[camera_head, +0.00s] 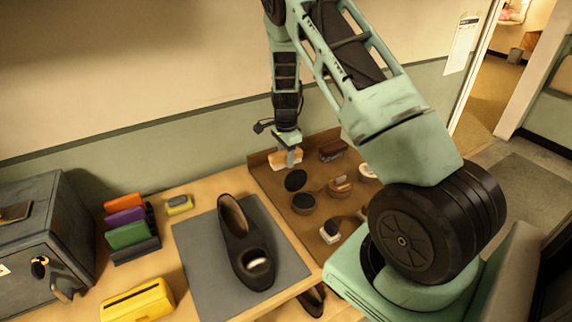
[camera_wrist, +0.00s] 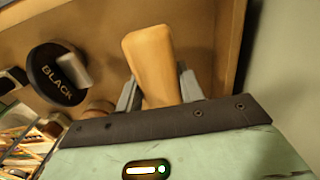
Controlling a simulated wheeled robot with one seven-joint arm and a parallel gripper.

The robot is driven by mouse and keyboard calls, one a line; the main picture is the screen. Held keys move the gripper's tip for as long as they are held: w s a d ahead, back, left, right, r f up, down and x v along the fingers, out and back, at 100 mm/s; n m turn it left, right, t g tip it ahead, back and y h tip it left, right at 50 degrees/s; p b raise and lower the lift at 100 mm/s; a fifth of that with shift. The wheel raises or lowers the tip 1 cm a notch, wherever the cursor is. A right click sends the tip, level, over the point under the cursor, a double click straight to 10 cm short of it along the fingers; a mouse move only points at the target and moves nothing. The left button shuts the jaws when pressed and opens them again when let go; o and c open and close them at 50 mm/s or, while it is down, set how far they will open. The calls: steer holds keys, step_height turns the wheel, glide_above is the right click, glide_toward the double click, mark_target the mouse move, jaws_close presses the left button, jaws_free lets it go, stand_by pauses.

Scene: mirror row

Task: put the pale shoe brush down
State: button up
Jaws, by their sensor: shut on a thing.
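My gripper (camera_head: 290,152) is over the far-left corner of the brown wooden tray (camera_head: 262,184) in the head view. It is shut on the pale shoe brush (camera_head: 277,160), a tan wooden block. In the wrist view the pale brush (camera_wrist: 150,55) stands between the two grey fingers of my gripper (camera_wrist: 158,88), its far end reaching past them. The tray's wall (camera_wrist: 230,50) shows to the right of the brush. I cannot tell whether the brush touches the tray floor; its underside is hidden.
A black tin (camera_head: 295,180), marked BLACK in the wrist view (camera_wrist: 52,82), lies close to the gripper. A dark brown brush (camera_head: 333,150) and several tins share the tray. A dark shoe (camera_head: 240,240) lies on a grey mat (camera_head: 200,265) to the left.

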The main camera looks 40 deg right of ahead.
steer(key=shift+f+p, duration=0.45)
steer(key=shift+f, duration=1.5)
steer(key=shift+f, duration=0.2)
steer(key=o, duration=1.2)
steer(key=shift+r, duration=0.2)
